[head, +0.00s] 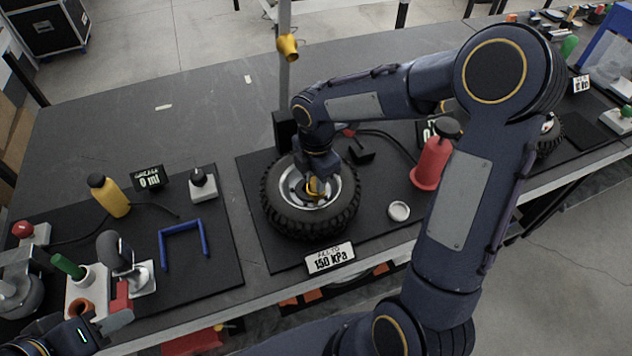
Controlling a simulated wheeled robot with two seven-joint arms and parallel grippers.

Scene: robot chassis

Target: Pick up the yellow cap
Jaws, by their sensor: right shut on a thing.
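The yellow cap (315,188) is at the hub of the black-tyred wheel (285,222), which lies flat on the dark mat. My right gripper (317,180) reaches down from above into the wheel's centre and is shut on the yellow cap. The gripper hides part of the cap, and I cannot tell whether the cap is lifted off the hub.
A pressure sign (331,258) stands in front of the wheel. A red pump (432,163) and a round white lid (399,211) are to its right. A pole with a yellow fitting (288,46) rises behind. A yellow bottle (110,196) and blue frame (183,243) are left.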

